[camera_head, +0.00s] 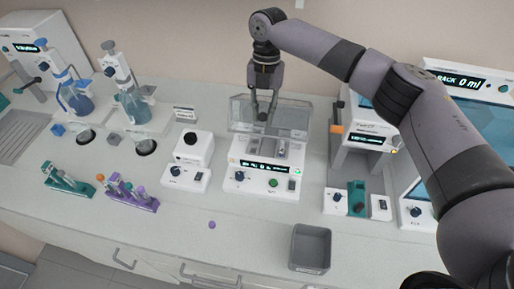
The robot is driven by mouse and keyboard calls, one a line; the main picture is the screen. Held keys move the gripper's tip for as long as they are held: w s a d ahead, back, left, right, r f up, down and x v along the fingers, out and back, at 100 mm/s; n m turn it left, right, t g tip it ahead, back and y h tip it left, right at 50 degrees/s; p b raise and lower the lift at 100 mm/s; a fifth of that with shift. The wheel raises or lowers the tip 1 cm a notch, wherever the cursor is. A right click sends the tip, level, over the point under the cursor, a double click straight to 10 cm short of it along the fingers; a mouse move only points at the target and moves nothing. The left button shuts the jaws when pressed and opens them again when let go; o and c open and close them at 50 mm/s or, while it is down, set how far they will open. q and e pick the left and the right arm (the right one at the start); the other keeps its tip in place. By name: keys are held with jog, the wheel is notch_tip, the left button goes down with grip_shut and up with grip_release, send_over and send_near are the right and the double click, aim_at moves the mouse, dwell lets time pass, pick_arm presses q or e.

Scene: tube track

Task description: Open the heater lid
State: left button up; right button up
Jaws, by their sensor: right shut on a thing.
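The heater (262,181) is a white box with a dark display, a blue-grey knob and a green button, standing mid-counter. Its clear lid (243,110) stands raised at the back of the heater, above the metal block (266,150). My right gripper (263,114) comes down from above and is shut at the lid's front, on the lid's small dark handle as far as I can tell. The fingers hide most of the handle. My left gripper does not show.
A grey bin (311,247) stands at the front right. A teal rack (64,183) and a purple rack (131,193) with tubes stand at the left. A small white device (189,163) is left of the heater, and another machine (358,160) is right. The front counter is mostly clear.

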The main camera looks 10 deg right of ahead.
jog(key=shift+w+d+r+p, duration=0.2)
jog(key=shift+w+r+p, duration=0.15)
jog(key=shift+w+r, duration=0.3)
jog(key=shift+w+d+r, duration=0.35)
jog(key=shift+w+r, duration=0.15)
jog(key=shift+w, duration=0.35)
jog(key=shift+d, duration=0.1)
jog(key=shift+w+d+r, duration=0.2)
jog(key=shift+w+r, duration=0.05)
jog(key=shift+w, duration=0.3)
jog(key=shift+w+d+r, duration=0.25)
jog(key=shift+w, duration=0.25)
jog(key=shift+w+d+r, duration=0.2)
jog(key=shift+w+r, duration=0.05)
jog(key=shift+w, duration=0.3)
jog(key=shift+r, duration=0.1)
